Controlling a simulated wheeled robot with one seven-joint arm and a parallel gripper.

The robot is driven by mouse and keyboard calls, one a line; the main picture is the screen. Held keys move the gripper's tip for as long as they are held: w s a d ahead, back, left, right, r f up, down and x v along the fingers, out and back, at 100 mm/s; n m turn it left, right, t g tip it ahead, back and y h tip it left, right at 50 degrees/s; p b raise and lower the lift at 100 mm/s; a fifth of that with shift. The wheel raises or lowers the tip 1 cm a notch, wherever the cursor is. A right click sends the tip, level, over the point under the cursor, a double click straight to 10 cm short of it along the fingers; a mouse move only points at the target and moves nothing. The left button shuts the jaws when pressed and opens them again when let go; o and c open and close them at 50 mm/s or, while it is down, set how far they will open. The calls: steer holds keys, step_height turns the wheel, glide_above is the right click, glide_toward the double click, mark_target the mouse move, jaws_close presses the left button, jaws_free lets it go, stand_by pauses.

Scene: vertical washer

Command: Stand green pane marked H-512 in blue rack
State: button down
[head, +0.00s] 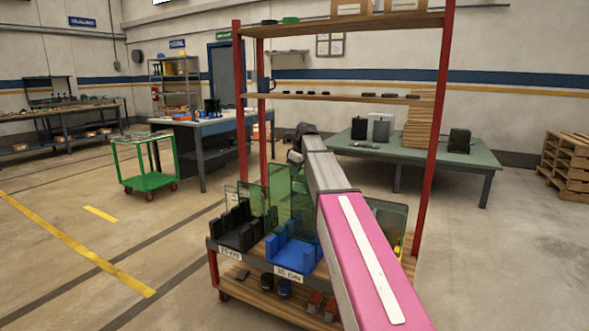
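The blue rack (288,256) stands on the middle shelf of a red-posted shelf unit, with upright slots and a white label below it. Several green see-through panes stand upright around it: a tall one (280,183), one (301,203) just behind or in the blue rack, and a smaller one (252,199) at the black rack. Part of another green-tinted pane (392,216) shows right of my arm. No H-512 mark is readable on any of them. My arm crosses in front of the shelf and hides part of it. No gripper fingers can be made out.
A black rack (236,232) stands left of the blue rack. The shelf unit's red posts (441,120) and upper boards (345,97) frame the space. A green-topped table (420,152) stands behind, a green cart (148,180) to the left. The floor at left is open.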

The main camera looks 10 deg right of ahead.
mark_target(301, 171)
steer(key=shift+f, duration=4.95)
steer(key=c, duration=1.2)
jaws_free()
steer(key=shift+c, duration=0.2)
steer(key=v, duration=1)
steer(key=shift+s+d+r, duration=0.1)
steer(key=shift+r, duration=0.25)
steer(key=shift+r, duration=4.95)
